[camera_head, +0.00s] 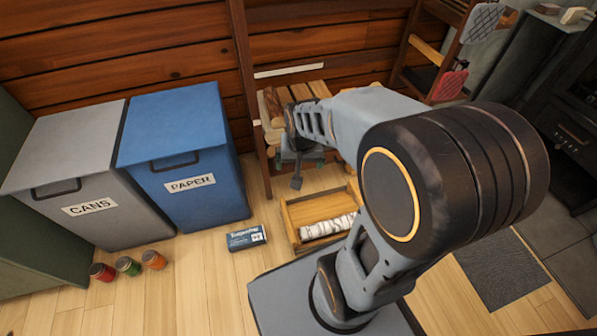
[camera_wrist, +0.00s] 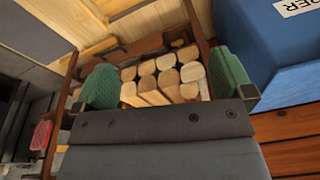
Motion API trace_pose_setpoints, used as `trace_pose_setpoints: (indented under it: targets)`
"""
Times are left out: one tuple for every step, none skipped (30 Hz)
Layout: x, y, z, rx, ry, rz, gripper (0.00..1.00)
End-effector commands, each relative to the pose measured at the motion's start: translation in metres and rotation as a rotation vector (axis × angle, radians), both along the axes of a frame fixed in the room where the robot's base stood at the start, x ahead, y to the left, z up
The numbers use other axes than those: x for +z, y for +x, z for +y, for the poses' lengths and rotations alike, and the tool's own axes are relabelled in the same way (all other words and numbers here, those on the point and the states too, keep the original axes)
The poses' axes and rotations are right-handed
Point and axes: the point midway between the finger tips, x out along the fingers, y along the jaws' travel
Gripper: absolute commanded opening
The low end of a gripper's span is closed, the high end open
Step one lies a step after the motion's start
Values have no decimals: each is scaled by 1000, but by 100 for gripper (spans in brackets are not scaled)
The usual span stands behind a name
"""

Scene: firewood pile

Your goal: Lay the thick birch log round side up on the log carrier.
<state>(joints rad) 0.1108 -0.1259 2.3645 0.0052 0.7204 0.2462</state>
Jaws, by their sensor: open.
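A white-barked birch log (camera_head: 328,226) lies along the near side of a shallow wooden tray (camera_head: 291,222) on the floor; this tray looks like the log carrier. My arm partly covers its right side. My gripper (camera_wrist: 165,82) is open and empty, with green finger pads at either side in the wrist view. In the head view my gripper (camera_head: 301,160) is above and behind the tray, in front of the firewood rack. Several split logs (camera_wrist: 165,75) show between and beyond the fingers. I cannot tell whether a thick birch log is among them.
A wooden rack (camera_head: 264,148) holds the firewood against the plank wall. A blue paper bin (camera_head: 190,145) and a grey cans bin (camera_head: 85,165) stand left. A small blue box (camera_head: 246,238) and three cans (camera_head: 128,265) are on the floor. A dark mat (camera_head: 503,272) lies right.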

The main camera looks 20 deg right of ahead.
Motion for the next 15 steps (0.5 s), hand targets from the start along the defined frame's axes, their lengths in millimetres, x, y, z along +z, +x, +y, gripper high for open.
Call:
trace_pose_setpoints:
  targets:
    - [14, -12, 8, 64, -10, -18, 99]
    - [20, -19, 12, 102, -16, -23, 99]
    - [27, -28, 17, 147, -22, -28, 99]
    - [31, -34, 20, 178, -27, -31, 99]
    - [34, -39, 23, 207, -32, -35, 99]
    - [39, -46, 25, 240, -38, -39, 99]
    - [41, -50, 27, 261, -40, -41, 99]
    - [43, -54, 29, 281, -44, -42, 99]
    - [45, -59, 31, 301, -48, -46, 99]
    - [47, -61, 32, 314, -50, -47, 99]
    - [48, -63, 32, 325, -51, -48, 99]
    - [49, -66, 33, 336, -53, -48, 99]
    - [49, -67, 33, 342, -54, -49, 99]
    - [50, -68, 34, 346, -54, -49, 99]
    - [50, -69, 34, 350, -55, -50, 99]
